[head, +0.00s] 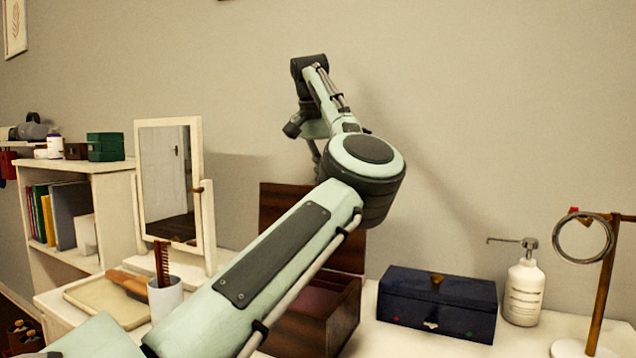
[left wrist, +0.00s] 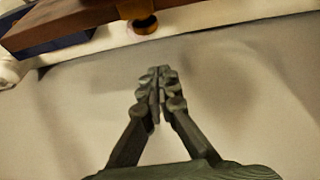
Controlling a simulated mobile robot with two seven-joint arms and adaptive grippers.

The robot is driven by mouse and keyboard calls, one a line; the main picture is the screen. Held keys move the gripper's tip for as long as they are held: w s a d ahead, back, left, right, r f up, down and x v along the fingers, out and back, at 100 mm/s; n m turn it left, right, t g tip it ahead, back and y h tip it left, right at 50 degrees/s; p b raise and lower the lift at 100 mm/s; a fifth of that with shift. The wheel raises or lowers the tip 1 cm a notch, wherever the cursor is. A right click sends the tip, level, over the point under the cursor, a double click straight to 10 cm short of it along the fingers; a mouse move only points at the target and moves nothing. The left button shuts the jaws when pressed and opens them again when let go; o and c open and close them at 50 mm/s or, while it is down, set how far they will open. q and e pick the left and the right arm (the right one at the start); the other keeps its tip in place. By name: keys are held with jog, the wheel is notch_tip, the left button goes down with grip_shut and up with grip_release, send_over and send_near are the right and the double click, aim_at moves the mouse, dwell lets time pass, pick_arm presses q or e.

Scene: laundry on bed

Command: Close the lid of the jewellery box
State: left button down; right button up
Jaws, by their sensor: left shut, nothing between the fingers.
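The jewellery box (head: 308,325) is dark wood with a reddish inside and stands on the white dresser top. Its wooden lid (head: 285,207) stands up open at the back, partly hidden by my left arm. In the left wrist view, a wooden edge (left wrist: 75,14), which looks like the lid, and a brass knob (left wrist: 147,26) lie at the top. My left gripper (left wrist: 157,72) is shut and empty, apart from that edge, with the wall beyond it. In the head view its fingers are mostly hidden behind my arm. My right gripper is not in view.
A closed dark blue box (head: 437,303) stands right of the jewellery box. A white pump bottle (head: 523,290) and a stand with a ring (head: 598,290) are farther right. A mirror (head: 170,185), cup (head: 165,298) and tray (head: 105,297) stand left. The wall is close behind.

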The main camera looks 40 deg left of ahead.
pick_arm(q)
jog(key=shift+s+d+f, duration=0.1)
jog(key=shift+s+d, duration=0.2)
jog(key=shift+s, duration=0.6)
jog(key=shift+s+d, duration=0.3)
jog(key=shift+s, duration=0.6)
